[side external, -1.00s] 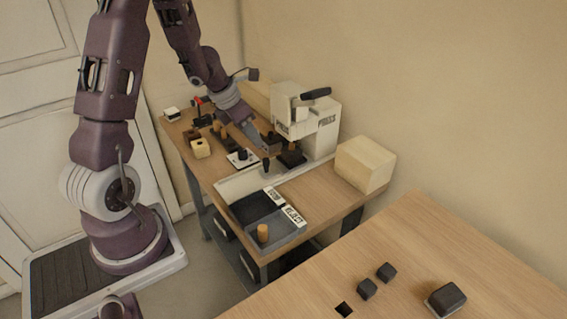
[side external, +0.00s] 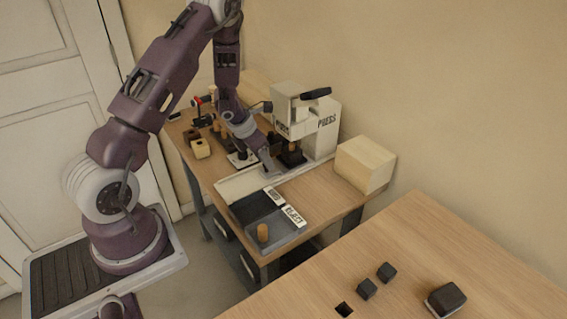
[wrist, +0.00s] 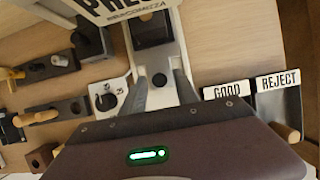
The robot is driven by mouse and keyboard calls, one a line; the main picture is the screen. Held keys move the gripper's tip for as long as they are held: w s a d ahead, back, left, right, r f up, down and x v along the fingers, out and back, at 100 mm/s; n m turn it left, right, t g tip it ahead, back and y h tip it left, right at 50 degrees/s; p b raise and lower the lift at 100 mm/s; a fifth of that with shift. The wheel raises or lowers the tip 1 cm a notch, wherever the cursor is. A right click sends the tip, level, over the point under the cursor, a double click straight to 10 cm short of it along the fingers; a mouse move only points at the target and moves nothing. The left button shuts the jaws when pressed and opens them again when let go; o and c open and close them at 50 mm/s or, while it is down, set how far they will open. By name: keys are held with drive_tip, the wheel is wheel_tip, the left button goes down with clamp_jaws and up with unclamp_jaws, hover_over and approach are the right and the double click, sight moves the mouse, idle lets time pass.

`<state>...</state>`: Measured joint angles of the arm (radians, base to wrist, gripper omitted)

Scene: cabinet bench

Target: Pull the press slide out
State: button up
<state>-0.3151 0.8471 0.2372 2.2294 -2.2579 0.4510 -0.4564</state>
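The press (side external: 322,128) is a white machine with a black lever, standing at the back of the bench. Its slide (wrist: 170,62) is a pale strip running out from under the press. A dark block (wrist: 152,28) sits at the press end of the slide, and a black knob (wrist: 160,80) stands nearer me. My gripper (wrist: 162,92) is open, with one finger on each side of the knob and gaps showing between. In the side view my gripper (side external: 270,168) is low over the slide and hides the knob.
A dial plate (wrist: 107,97) and small fixtures are left of the slide. A wooden block (side external: 365,165) stands right of the press.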

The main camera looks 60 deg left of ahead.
clamp_jaws()
drive_tip(key=shift+s+g, duration=1)
drive_tip(key=shift+s, duration=0.8)
drive_tip(key=shift+s+f, duration=0.1)
